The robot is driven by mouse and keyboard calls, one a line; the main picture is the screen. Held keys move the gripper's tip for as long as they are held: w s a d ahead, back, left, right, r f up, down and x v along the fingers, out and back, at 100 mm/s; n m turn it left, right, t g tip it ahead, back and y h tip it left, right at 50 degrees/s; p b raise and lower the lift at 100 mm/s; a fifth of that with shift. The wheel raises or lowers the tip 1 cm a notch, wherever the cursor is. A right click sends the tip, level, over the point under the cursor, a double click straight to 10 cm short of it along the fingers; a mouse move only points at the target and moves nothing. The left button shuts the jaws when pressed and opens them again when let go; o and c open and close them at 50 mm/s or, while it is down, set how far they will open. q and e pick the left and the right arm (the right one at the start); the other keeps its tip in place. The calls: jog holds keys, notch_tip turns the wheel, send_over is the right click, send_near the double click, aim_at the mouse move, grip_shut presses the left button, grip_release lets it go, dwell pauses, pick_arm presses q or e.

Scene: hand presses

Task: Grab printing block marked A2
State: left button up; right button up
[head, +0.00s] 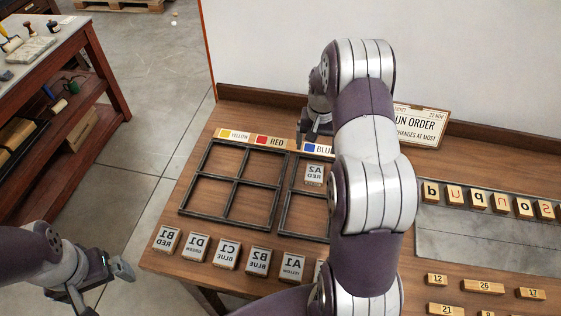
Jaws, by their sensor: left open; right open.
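The printing block A2 (315,174), with mirrored letters reading A2 RED, lies in the upper part of the right-hand black frame (286,212) on the wooden table. My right gripper (312,141) is open and empty, just behind block A2 near the colour labels; my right arm hides part of it and much of the right-hand frame. My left gripper (121,274) is open and empty, off the table's left edge at the lower left.
Blocks B1 (166,239), D1 (195,247), C1 (225,255), B2 (258,261) and A1 (291,266) line the front edge. An empty four-cell frame (234,183) lies behind them. An order card (420,126) stands at the back. Letter blocks (477,200) lie at right.

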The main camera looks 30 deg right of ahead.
aim_at(315, 172)
jog(key=f, duration=0.2)
jog(key=s+f+p, duration=0.1)
jog(key=f, duration=0.1)
jog(key=shift+s+d, duration=0.15)
jog(key=f, duration=0.2)
jog(key=f+p, duration=0.1)
jog(key=f, duration=0.4)
jog(key=shift+w+f+p, duration=0.3)
jog(key=shift+f, duration=0.2)
jog(key=shift+w, duration=0.1)
jog(key=shift+c, duration=0.6)
pick_arm(q)
jog(key=r, duration=0.2)
jog(key=s+r, duration=0.1)
jog(key=shift+d, duration=0.25)
pick_arm(e)
jog(key=c, duration=1.1)
pick_arm(q)
jog(key=shift+w+f, duration=0.1)
